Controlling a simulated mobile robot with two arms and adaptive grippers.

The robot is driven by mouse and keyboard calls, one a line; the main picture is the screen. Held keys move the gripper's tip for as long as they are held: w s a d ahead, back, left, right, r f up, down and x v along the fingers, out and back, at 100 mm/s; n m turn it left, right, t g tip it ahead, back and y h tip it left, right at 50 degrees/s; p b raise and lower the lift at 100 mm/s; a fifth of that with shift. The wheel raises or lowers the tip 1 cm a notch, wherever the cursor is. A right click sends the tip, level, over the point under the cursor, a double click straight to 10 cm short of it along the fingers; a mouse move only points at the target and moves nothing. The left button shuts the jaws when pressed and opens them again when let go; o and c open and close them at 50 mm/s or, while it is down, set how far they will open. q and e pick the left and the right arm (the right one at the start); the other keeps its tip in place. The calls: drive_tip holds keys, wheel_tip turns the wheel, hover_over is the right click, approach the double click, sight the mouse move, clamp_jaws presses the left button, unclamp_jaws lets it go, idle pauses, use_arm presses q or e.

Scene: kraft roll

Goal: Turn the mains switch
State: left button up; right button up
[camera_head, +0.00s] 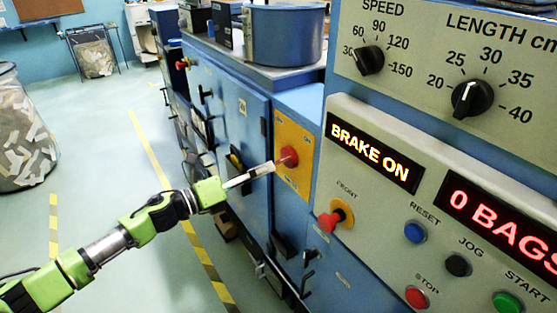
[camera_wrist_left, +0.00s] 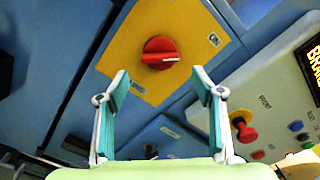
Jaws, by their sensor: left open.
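The mains switch is a round red knob (camera_head: 288,156) on a yellow plate (camera_head: 294,185) on the side of the blue machine. In the left wrist view the red knob (camera_wrist_left: 158,47) shows a white mark pointing right and slightly down, on the yellow plate (camera_wrist_left: 120,40). An ON label sits at the plate's upper right there; another label at lower left is partly hidden by a finger. My left gripper (camera_wrist_left: 160,76) is open, its teal-padded fingers apart below the knob. In the head view my left gripper (camera_head: 270,167) reaches close to the knob; contact cannot be told. My right gripper is not in view.
The control panel (camera_head: 375,205) juts out at the right, with a red FRONT mushroom button (camera_head: 328,220) near the plate. Its displays read BRAKE ON and 0 BAGS. A blue cabinet (camera_head: 235,110) lies left of the plate.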

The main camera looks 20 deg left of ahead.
sight(280, 162)
use_arm(q)
drive_tip(key=p+x, duration=0.1)
drive_tip(key=x, duration=0.4)
drive_tip(key=shift+w+d+r, duration=0.1)
drive_tip(key=shift+w+d, duration=0.4)
drive_tip(key=shift+w, duration=0.05)
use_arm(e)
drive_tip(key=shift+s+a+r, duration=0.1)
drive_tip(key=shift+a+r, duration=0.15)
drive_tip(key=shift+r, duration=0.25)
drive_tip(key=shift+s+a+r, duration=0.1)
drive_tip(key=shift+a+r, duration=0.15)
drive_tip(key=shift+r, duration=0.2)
use_arm(q)
drive_tip(key=c, duration=0.8)
drive_tip(key=shift+p, duration=0.3)
drive_tip(key=c, duration=0.3)
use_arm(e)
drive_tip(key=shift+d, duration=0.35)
